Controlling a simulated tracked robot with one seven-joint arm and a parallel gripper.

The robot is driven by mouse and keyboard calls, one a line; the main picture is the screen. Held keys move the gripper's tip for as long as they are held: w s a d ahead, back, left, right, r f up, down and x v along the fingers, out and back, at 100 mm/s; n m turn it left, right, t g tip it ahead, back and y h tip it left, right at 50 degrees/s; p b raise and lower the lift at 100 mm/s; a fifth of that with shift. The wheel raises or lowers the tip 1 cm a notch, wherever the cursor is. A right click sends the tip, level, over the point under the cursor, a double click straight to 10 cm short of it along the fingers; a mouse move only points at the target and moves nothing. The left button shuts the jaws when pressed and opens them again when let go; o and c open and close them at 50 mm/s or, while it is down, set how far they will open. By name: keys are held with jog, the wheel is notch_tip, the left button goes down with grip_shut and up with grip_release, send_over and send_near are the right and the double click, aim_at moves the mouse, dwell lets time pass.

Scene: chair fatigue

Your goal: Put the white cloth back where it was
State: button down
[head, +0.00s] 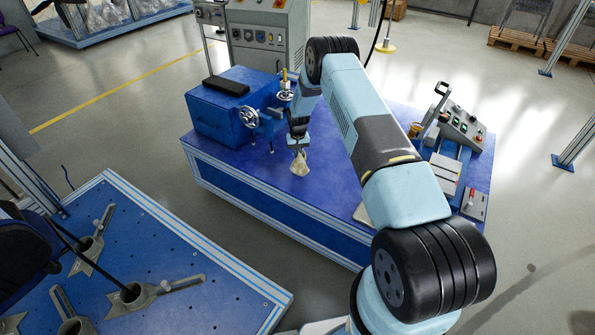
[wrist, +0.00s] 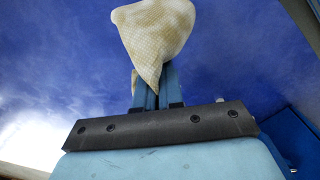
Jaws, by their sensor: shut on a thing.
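The white cloth (wrist: 155,30) looks cream, with a fine texture, and hangs bunched from my gripper (wrist: 152,95) in the wrist view. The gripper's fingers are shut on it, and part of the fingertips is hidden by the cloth. In the head view the cloth (head: 300,164) hangs below my gripper (head: 299,146), over the blue bench top (head: 335,176), near its front middle. I cannot tell whether the cloth's lower end touches the bench.
A blue box (head: 228,105) with a black pad (head: 226,85) and a handwheel (head: 249,117) stand left of the gripper. A control panel (head: 459,125) is at the right. A perforated blue platform (head: 150,270) with metal clamps is at front left. Bench top around the cloth is clear.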

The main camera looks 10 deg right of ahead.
jog(key=shift+f, duration=0.35)
jog(key=c, duration=0.5)
grip_release()
jog(key=shift+c, duration=0.2)
notch_tip(320, 180, up, 14)
jog(key=shift+f, duration=0.15)
dwell(0.5)
